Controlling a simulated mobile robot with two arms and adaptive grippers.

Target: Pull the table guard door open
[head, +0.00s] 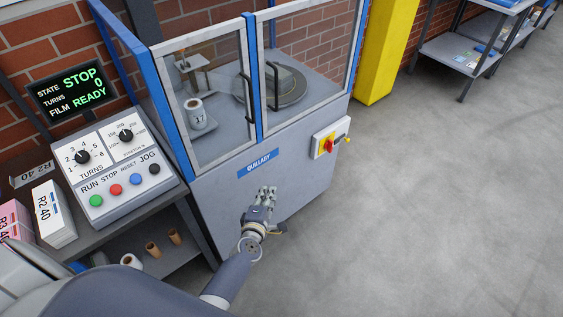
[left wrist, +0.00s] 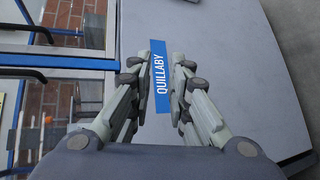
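The table guard (head: 160,75) is a blue-framed enclosure with clear panels. Two framed door panels face me, the left one (head: 208,100) and the right one (head: 310,48), both looking closed. Black upright handles, a left one (head: 249,98) and a right one (head: 275,86), flank the blue middle post. My left gripper (head: 266,190) is below the handles, in front of the grey cabinet front. In the left wrist view, the gripper's fingers (left wrist: 163,58) are apart with nothing between them. A dark handle (left wrist: 25,73) shows at the left there. My right gripper is not seen.
A blue QUILLABY label (head: 258,163) is on the cabinet front above my left gripper. A red-and-yellow switch (head: 328,145) sticks out at the cabinet's right. A control panel (head: 115,165) stands left.

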